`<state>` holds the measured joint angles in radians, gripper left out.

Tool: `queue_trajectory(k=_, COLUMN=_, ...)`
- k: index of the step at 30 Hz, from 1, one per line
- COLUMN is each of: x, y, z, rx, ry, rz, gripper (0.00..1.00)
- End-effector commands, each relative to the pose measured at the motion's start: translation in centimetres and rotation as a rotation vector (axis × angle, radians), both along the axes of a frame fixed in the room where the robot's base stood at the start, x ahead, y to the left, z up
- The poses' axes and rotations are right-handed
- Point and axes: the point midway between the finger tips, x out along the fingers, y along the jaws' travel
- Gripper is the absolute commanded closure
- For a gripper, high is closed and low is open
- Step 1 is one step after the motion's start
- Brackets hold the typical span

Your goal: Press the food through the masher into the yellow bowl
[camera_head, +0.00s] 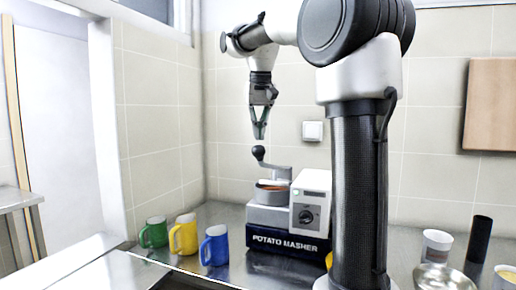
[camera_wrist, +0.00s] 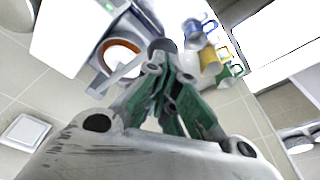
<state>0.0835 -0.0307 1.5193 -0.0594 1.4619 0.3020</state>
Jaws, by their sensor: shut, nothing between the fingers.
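The potato masher (camera_head: 290,243), a white and dark blue machine with a dial, stands on the counter against the wall. Its round pan (camera_head: 272,195) has an orange-brown rim or content; the pan also shows in the wrist view (camera_wrist: 122,50). A grey crank arm with a black knob (camera_head: 258,152) rises above the pan. My gripper (camera_head: 259,136) points down, shut and empty, with its tips just above the knob. In the wrist view my gripper (camera_wrist: 163,62) partly covers the knob. A small yellow edge (camera_head: 329,261), perhaps the yellow bowl, shows beside the masher, mostly hidden by my arm column.
Green (camera_head: 153,233), yellow (camera_head: 184,235) and blue (camera_head: 215,245) mugs stand left of the masher. At right are a white cup (camera_head: 436,247), a black cylinder (camera_head: 479,240) and a metal bowl (camera_head: 441,278). A cutting board (camera_head: 491,104) hangs on the wall.

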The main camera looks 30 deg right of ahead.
Motion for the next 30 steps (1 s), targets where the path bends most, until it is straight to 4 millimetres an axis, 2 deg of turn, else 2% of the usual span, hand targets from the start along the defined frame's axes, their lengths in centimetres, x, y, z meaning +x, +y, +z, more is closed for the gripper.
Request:
queue_trajectory(k=13, x=0.0, y=0.0, z=-0.1, rx=0.0, ry=0.0, rz=0.0, gripper=1.0)
queue_trajectory(k=30, x=0.0, y=0.0, z=-1.7, rx=0.0, ry=0.0, rz=0.0, gripper=1.0)
